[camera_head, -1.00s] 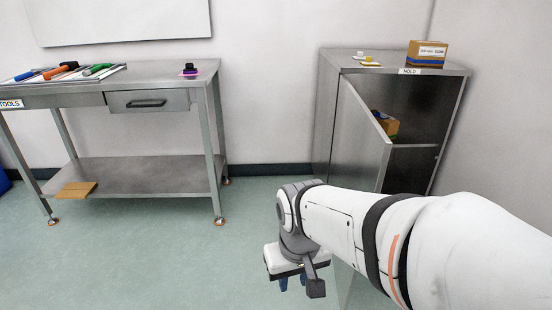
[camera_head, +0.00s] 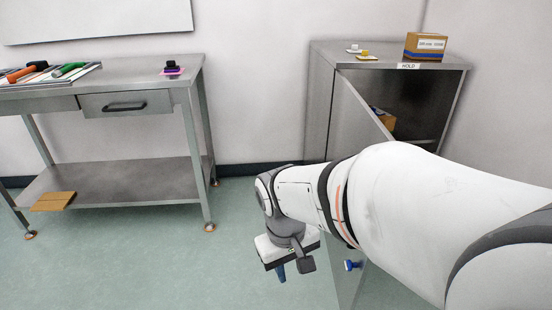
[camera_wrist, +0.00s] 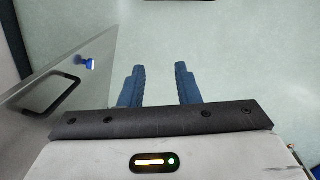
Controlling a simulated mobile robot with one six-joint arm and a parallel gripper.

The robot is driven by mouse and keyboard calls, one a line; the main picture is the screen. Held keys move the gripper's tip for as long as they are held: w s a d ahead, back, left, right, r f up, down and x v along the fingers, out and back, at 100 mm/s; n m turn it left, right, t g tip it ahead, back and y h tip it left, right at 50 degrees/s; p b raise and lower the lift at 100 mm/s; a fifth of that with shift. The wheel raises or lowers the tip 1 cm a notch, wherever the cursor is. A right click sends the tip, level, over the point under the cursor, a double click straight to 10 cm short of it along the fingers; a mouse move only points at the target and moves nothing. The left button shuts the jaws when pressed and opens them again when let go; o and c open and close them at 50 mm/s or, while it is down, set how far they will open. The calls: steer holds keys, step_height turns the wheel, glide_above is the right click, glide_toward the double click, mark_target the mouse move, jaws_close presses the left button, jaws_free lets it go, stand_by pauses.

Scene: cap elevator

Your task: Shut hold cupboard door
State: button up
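The grey metal hold cupboard (camera_head: 319,105) stands at the right with a HOLD label on its top edge. Its door (camera_head: 350,122) stands open, swung out towards me. My arm hides much of the door. A small blue piece (camera_head: 352,265) shows low on the door. In the wrist view the door (camera_wrist: 88,82) is at the left, with a dark rectangular outline and the blue piece (camera_wrist: 86,63) on it. My gripper (camera_wrist: 158,72) is to the right of the door, apart from it, fingers spread and empty over the floor. It also shows in the head view (camera_head: 287,268).
A cardboard box (camera_head: 425,46) and small items stand on the cupboard. Another box (camera_head: 387,121) is inside. A metal table (camera_head: 135,78) with tools and a drawer stands at the left, a flat cardboard piece (camera_head: 53,201) on its lower shelf. The floor between is clear.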

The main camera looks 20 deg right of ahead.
steer(key=w+d+f+n+g+h+p, duration=0.2)
steer(key=d+n+g+h, duration=0.15)
steer(key=d+h, duration=0.2)
steer(key=w+d+f+n+g+h+p, duration=0.1)
steer(key=w+d+n+g+h, duration=0.2)
steer(key=d, duration=0.4)
steer(key=w+d+f+n+t+h+p, duration=0.2)
steer(key=w+d+f+n+t+h, duration=0.25)
steer(key=w+n+h, duration=0.4)
steer(key=d+b, duration=0.1)
steer(key=d, duration=0.7)
steer(key=shift+s+f+n, duration=0.25)
steer(key=shift+f+n, duration=0.1)
steer(key=shift+n, duration=0.05)
jaws_close()
steer(key=shift+d, duration=0.1)
